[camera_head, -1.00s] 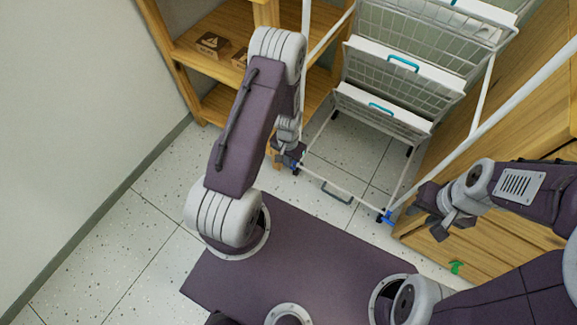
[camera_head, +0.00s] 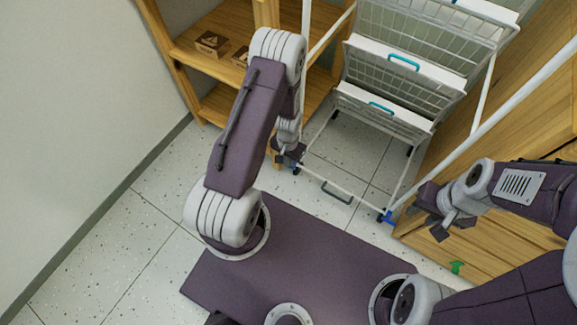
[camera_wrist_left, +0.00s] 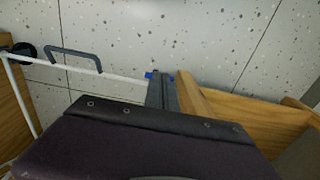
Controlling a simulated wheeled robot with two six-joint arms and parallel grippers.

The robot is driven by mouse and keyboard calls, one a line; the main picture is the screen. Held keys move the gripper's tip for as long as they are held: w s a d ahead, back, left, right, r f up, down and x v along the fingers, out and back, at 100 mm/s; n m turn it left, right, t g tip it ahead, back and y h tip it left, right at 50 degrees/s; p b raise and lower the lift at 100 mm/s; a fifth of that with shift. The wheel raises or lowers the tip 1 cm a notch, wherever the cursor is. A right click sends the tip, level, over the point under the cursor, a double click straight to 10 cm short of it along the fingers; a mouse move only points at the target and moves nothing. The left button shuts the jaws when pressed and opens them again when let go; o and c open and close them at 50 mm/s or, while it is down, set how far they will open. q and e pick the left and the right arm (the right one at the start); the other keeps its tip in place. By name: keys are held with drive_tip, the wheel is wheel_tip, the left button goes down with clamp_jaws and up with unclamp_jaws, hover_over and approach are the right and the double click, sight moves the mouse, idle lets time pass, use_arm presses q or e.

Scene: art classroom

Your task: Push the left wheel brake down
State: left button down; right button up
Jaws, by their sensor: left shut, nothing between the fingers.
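The white wire rack (camera_head: 365,205) stands on casters ahead of me. Its left wheel brake (camera_head: 296,169) is a small blue piece at the near left corner, mostly hidden by my left gripper. My left gripper (camera_head: 289,158) is shut and empty, low at that corner. In the left wrist view, a bit of the blue brake (camera_wrist_left: 149,75) shows right beside the shut fingertips (camera_wrist_left: 162,80); I cannot tell whether they touch. The right wheel brake (camera_head: 387,215) is blue, at the near right corner. My right gripper (camera_head: 452,226) is open and empty, right of it.
A wooden shelf (camera_head: 185,50) with small boxes stands behind my left arm. A wooden cabinet (camera_head: 470,245) stands at the right with a green piece (camera_head: 457,267) on it. A grey handle (camera_head: 337,192) sits on the rack's front bar. Speckled floor (camera_head: 130,230) is free at the left.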

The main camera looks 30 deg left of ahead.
use_arm(q)
drive_tip(key=shift+f+b, duration=0.6)
drive_tip(key=shift+f, duration=0.7)
drive_tip(key=shift+r, duration=0.1)
wheel_tip(320, 180, up, 7)
drive_tip(key=s+p, duration=0.2)
drive_tip(key=p, duration=0.5)
drive_tip(key=shift+a, duration=0.1)
